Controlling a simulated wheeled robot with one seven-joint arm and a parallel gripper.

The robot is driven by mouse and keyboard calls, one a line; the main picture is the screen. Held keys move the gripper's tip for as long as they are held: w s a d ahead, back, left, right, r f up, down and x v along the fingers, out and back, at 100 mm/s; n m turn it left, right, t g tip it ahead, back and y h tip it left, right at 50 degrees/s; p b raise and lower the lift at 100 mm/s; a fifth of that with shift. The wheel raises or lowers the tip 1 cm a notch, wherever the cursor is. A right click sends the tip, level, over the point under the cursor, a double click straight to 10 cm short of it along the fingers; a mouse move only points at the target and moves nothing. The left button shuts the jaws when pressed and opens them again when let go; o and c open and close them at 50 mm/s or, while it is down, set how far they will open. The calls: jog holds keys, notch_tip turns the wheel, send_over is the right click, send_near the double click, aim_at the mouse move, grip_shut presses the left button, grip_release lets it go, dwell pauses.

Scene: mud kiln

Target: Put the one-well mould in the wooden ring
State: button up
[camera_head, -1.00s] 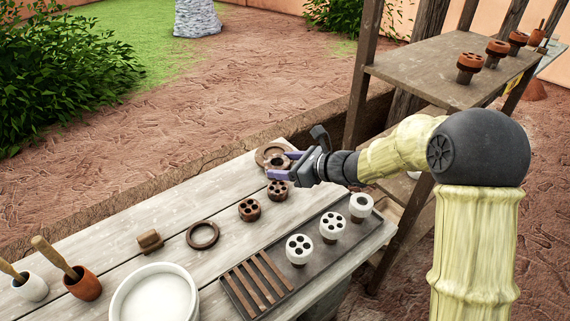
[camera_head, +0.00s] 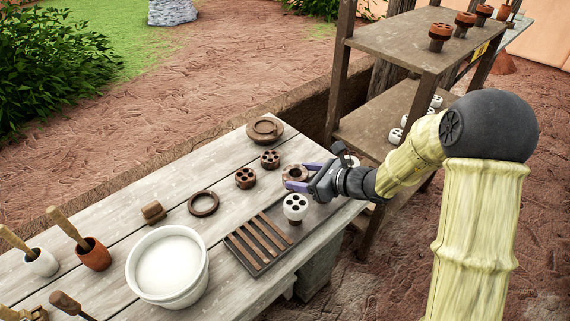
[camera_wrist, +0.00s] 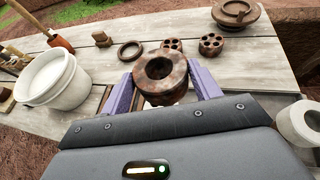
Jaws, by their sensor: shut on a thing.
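My gripper (camera_head: 294,182) is shut on a brown mottled mould (camera_head: 295,172) with a single round well. In the wrist view the mould (camera_wrist: 163,70) sits upright between the two purple fingers (camera_wrist: 160,88). It appears raised over the right part of the dark tray. The wooden ring (camera_head: 203,204) lies flat and empty on the table, left of my gripper. The ring also shows in the wrist view (camera_wrist: 130,50), beyond the mould and to its left.
Two brown several-well moulds (camera_head: 245,178) (camera_head: 270,159) and a round wooden piece (camera_head: 265,130) stand farther back. The dark tray (camera_head: 234,249) holds slats and a white mould (camera_head: 295,207). A white bucket (camera_head: 168,266), a small wooden block (camera_head: 153,211) and tool cups (camera_head: 94,254) are left.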

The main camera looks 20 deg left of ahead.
jog(key=s+d+f+m+t+h, duration=0.1)
jog(key=d+f, duration=0.3)
jog(key=d, duration=0.5)
jog(key=d+f+m+t, duration=0.2)
jog(key=d+f, duration=0.3)
jog(key=d, duration=0.5)
jog(key=s+d+f+m+t+h, duration=0.1)
jog(key=d+f, duration=0.3)
jog(key=d, duration=0.5)
notch_tip(320, 180, down, 11)
jog(key=d+t+b, duration=0.1)
jog(key=d+b, duration=0.1)
jog(key=b, duration=0.8)
jog(key=shift+s+d+r+m, duration=0.15)
jog(key=shift+s+d+m, duration=0.15)
jog(key=shift+d, duration=0.1)
